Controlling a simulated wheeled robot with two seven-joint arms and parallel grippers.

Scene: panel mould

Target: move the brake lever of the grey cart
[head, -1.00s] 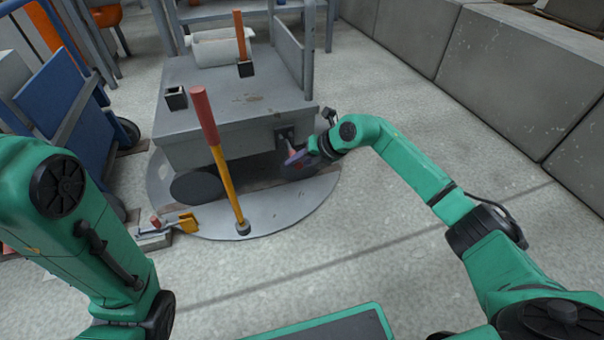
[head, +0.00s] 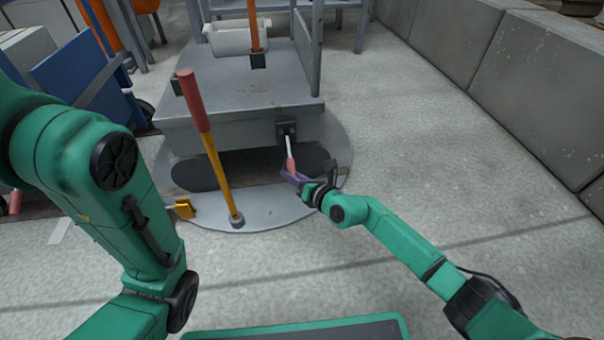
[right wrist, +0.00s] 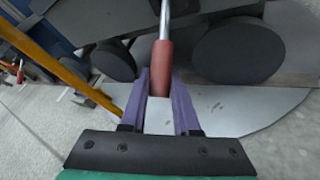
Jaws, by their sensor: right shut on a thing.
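The grey cart (head: 235,132) stands on a round grey plate, its front face toward me. Its brake lever (head: 289,146) is a thin metal rod with a red grip, hanging from a dark bracket low on the right of that face and slanting down toward me. My right gripper (head: 297,179) is shut on the red grip at the lever's lower end. In the right wrist view, the purple fingers of the right gripper (right wrist: 159,84) lie on both sides of the red grip (right wrist: 159,61). My left arm crosses the left side of the head view; its gripper is out of frame.
A yellow pole with a red handle (head: 193,98) rises from the round plate (head: 275,212) left of the lever. A small yellow pedal (head: 184,208) sits beside it. A white bin (head: 235,38) is on the cart. Grey blocks (head: 540,80) line the right; floor before them is clear.

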